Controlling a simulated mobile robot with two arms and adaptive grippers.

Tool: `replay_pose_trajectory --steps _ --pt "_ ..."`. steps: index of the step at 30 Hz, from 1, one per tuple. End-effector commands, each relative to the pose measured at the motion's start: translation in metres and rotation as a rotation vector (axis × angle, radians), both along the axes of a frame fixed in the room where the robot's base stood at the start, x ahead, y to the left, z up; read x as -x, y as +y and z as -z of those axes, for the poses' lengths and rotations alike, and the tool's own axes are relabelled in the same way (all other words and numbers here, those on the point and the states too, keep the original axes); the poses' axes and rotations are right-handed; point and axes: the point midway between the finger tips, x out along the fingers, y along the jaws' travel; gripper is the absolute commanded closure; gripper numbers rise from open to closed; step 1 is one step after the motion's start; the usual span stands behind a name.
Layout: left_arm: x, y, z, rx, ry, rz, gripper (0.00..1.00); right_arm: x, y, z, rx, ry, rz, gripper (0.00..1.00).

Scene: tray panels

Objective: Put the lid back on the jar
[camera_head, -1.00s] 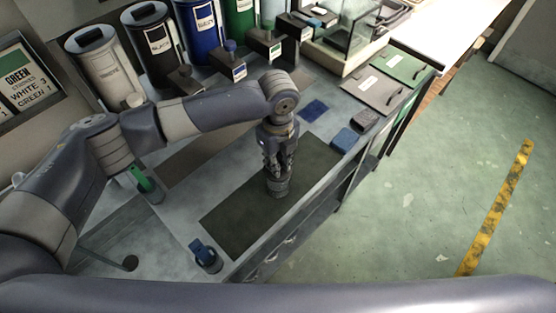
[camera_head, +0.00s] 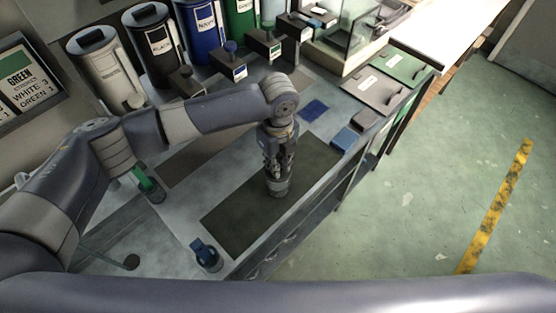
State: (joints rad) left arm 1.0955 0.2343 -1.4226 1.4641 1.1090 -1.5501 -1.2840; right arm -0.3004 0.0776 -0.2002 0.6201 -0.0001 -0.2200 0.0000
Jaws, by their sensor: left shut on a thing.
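A small grey jar (camera_head: 278,187) stands upright on the dark mat (camera_head: 235,212) on the bench. My left gripper (camera_head: 278,169) points straight down over the jar, with its fingers at the jar's top. It is shut on what appears to be the lid, which the fingers mostly hide. I cannot tell how the lid sits on the rim. My right gripper is not in view.
A blue-topped container (camera_head: 206,256) stands at the bench's front edge, and a green item (camera_head: 148,185) stands to the left under my arm. Several labelled canisters (camera_head: 152,42) line the back. Blue blocks (camera_head: 344,139) lie to the right. A glass case (camera_head: 345,38) is behind.

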Motion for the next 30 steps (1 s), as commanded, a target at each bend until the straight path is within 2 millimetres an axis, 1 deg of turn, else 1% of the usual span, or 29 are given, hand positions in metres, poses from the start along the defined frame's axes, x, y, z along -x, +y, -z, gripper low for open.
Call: replay_pose_trajectory --steps 3,14,15,18,25,26,27,28,29,30 --pt "0.0 -0.0001 -0.0004 0.0 0.0 0.0 1.0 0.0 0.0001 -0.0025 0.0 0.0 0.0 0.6" --pt "0.0 -0.0002 0.0001 0.001 -0.001 0.0 1.0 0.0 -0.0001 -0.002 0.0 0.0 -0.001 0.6" --pt "0.0 -0.0002 0.0001 0.0 0.0 0.0 0.79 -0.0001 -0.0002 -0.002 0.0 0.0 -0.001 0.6" --pt "0.0 -0.0002 0.0 0.0 0.0 0.0 0.6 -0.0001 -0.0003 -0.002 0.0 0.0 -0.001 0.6" --pt "0.0 -0.0002 0.0 0.001 -0.001 0.0 0.6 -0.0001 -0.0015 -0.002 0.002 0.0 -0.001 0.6" --pt "0.0 -0.0001 0.0001 0.0 0.0 0.0 0.56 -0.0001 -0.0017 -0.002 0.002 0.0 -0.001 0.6" --pt "0.0 -0.0001 0.0001 0.0 0.0 0.0 0.47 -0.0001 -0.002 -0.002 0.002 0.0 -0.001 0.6" --pt "0.0 -0.0001 0.0001 0.0 0.0 0.0 0.43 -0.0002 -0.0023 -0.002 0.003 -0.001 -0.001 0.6" --pt "0.0 -0.0001 0.0001 0.0 0.0 0.0 0.4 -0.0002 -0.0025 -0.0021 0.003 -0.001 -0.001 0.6" --pt "0.0 -0.0001 0.0001 0.0 0.0 0.0 0.4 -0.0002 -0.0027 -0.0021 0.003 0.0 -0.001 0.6"
